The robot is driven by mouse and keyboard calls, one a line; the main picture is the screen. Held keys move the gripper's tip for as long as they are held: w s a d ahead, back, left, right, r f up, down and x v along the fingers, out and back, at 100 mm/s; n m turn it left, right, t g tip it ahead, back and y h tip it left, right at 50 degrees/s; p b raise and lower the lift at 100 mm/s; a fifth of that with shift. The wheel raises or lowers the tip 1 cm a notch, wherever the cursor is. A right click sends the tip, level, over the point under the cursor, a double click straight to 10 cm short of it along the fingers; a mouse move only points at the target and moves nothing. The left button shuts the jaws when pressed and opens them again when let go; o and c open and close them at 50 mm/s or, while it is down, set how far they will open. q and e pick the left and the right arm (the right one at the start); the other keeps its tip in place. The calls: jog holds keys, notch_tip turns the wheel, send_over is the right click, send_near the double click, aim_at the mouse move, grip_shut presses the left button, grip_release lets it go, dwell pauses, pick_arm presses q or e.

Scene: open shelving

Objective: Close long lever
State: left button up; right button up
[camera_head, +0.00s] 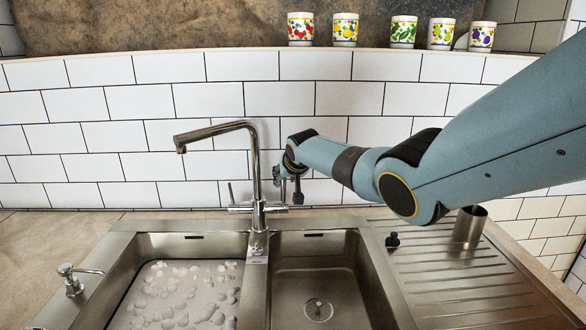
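A steel faucet (256,170) stands upright behind the two sinks, its spout pointing left. A thin lever (231,193) rises nearly upright from the left end of its crossbar. The right end of the crossbar (276,208) lies below my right gripper; any lever there is hidden or cannot be told from the gripper's dark fingers. My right gripper (287,179) comes in from the right and is just right of the faucet column, small and partly hidden by its wrist. I cannot tell its opening or whether it touches the faucet. My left gripper is not in view.
The left basin (118,290) holds bubbly water; the right basin (355,285) is empty. A soap dispenser (74,281) is at left. A steel cup (470,224) and a small black knob (392,240) stand at right. Several patterned mugs (345,30) line the ledge above.

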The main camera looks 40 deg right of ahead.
jog(key=v, duration=1)
jog(key=shift+s, duration=0.25)
jog(key=shift+r, duration=0.15)
